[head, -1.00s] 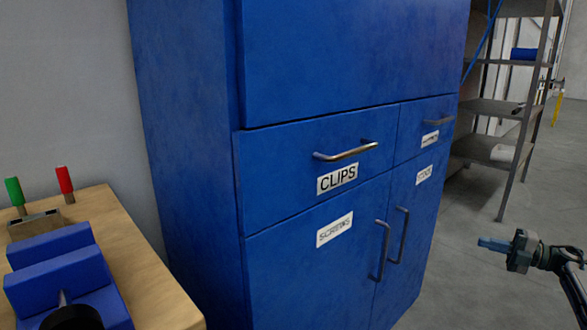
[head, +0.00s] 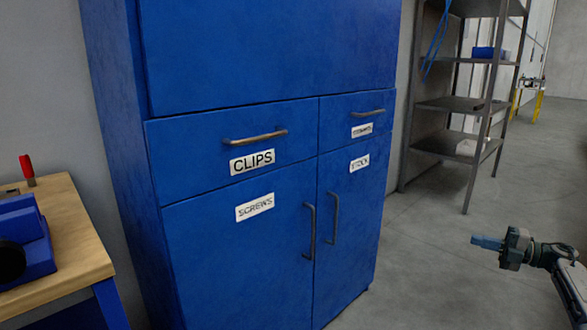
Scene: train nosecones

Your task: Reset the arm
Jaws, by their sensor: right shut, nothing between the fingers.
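My right gripper (head: 488,243) is at the lower right of the head view, with its arm coming in from the right edge. Its fingers are together, pointing left, with nothing between them. It hangs over open floor, apart from the blue cabinet (head: 265,215). My left gripper is not in view.
The cabinet's drawers, one marked CLIPS (head: 252,161), and its lower doors are shut. A wooden workbench (head: 75,255) with a blue vise (head: 30,238) and a red-handled tool (head: 27,170) stands at left. A metal shelf (head: 460,104) stands behind at right. The floor at right is clear.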

